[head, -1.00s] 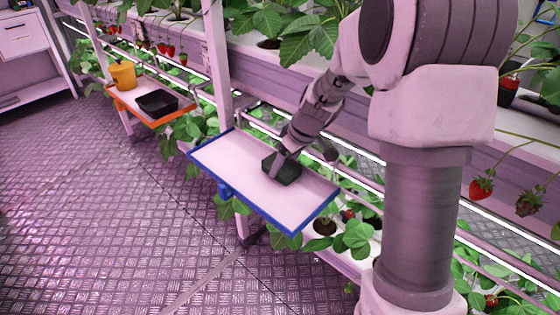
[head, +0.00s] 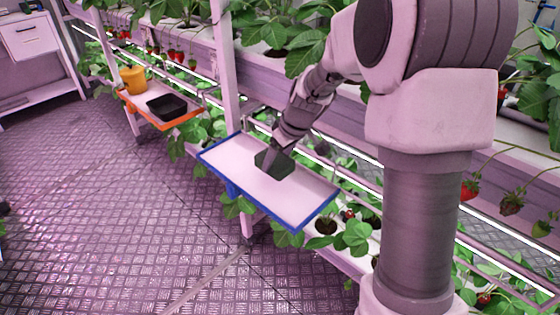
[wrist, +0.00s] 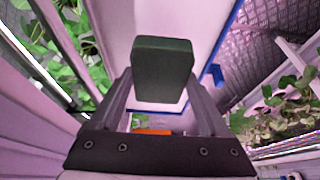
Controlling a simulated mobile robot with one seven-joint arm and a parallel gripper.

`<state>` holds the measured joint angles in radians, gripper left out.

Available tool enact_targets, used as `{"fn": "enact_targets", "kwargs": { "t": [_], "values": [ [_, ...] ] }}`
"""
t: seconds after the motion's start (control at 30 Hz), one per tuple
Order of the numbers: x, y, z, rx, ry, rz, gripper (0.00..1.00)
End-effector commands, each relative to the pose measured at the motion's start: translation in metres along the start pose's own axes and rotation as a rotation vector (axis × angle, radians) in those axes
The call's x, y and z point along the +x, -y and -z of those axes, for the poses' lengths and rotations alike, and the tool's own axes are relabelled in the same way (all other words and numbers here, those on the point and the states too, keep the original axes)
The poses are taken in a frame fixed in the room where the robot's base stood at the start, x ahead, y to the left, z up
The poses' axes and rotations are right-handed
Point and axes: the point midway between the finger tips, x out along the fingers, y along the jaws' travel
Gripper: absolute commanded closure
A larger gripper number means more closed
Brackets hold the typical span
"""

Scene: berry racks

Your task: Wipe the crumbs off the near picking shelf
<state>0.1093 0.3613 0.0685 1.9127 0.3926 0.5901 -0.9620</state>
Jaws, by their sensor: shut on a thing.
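The near picking shelf (head: 297,205) is a pale tray with a blue rim, fixed to the rack in the middle of the head view. The block looks at or very near the surface; contact cannot be told. I make out no crumbs on the visible shelf surface; the part under the block is hidden.
Strawberry plants (head: 352,235) hang around and below the near shelf. A pink rack post (head: 225,70) stands behind its left end. The floor (head: 90,190) at left is open.

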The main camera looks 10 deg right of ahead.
Motion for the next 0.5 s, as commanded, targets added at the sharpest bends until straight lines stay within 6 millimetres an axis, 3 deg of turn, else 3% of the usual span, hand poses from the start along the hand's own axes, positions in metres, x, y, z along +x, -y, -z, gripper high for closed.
{"fn": "enact_targets", "kwargs": {
  "t": [0.23,0.5],
  "values": [
    [-0.022,0.002,0.015,0.0,0.0,0.0,0.65],
    [-0.026,0.003,0.018,0.0,0.0,0.0,0.65]
  ]
}}
